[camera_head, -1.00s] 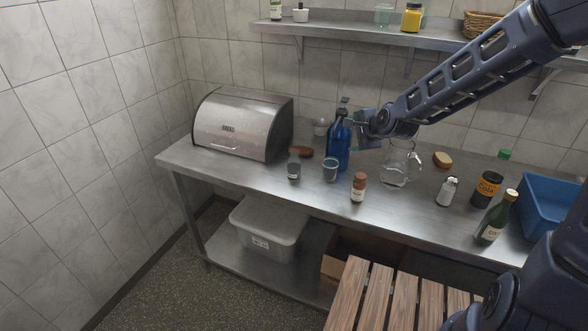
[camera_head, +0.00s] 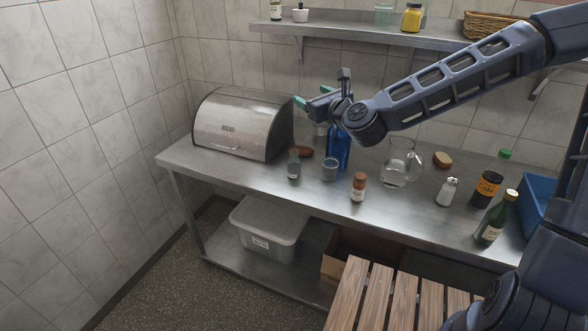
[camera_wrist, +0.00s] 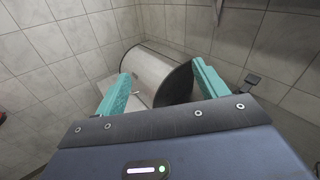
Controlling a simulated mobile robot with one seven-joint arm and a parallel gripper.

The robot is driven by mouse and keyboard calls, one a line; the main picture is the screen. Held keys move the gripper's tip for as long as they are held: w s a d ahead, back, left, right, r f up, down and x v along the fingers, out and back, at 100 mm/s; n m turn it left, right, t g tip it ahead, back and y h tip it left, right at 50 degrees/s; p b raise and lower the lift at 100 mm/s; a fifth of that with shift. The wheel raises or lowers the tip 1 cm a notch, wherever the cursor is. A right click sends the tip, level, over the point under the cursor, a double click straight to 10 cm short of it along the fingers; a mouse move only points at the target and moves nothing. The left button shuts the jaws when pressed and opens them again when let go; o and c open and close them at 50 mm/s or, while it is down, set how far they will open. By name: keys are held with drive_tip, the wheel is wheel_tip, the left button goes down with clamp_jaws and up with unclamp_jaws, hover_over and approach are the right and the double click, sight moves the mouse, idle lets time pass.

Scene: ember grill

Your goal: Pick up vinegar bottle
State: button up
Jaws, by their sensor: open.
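No label here can be read clearly as vinegar, so I cannot tell which bottle it is. A dark green bottle (camera_head: 496,219) with a pale label stands at the counter's right front. A small brown bottle (camera_head: 358,188) with a white label stands near the front middle. A tall blue bottle (camera_head: 338,150) stands further back, its top hidden behind my arm. My gripper (camera_head: 301,105) is open and empty, raised above the counter beside the bread bin. Its teal fingers are spread apart in the wrist view (camera_wrist: 162,85).
The bread bin (camera_head: 238,125) stands at the counter's left and also shows in the wrist view (camera_wrist: 160,72). A wall shelf (camera_head: 345,33) runs above.

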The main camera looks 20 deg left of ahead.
wheel_tip(320, 180, up, 2)
drive_tip(key=m+t, duration=0.1)
drive_tip(key=m, duration=0.1)
approach(298, 170)
drive_tip(key=shift+w+a, duration=0.5)
drive_tip(key=shift+w, duration=0.35)
drive_tip(key=shift+w+a+f, duration=0.1)
drive_tip(key=shift+a+f, duration=0.05)
drive_tip(key=shift+f, duration=0.05)
drive_tip(key=x, duration=0.5)
drive_tip(key=shift+r, duration=0.1)
drive_tip(key=x, duration=0.4)
drive_tip(key=shift+s+a+r, duration=0.15)
drive_tip(key=shift+s+a, duration=0.2)
drive_tip(key=shift+w+a, duration=0.45)
drive_tip(key=shift+a, duration=0.1)
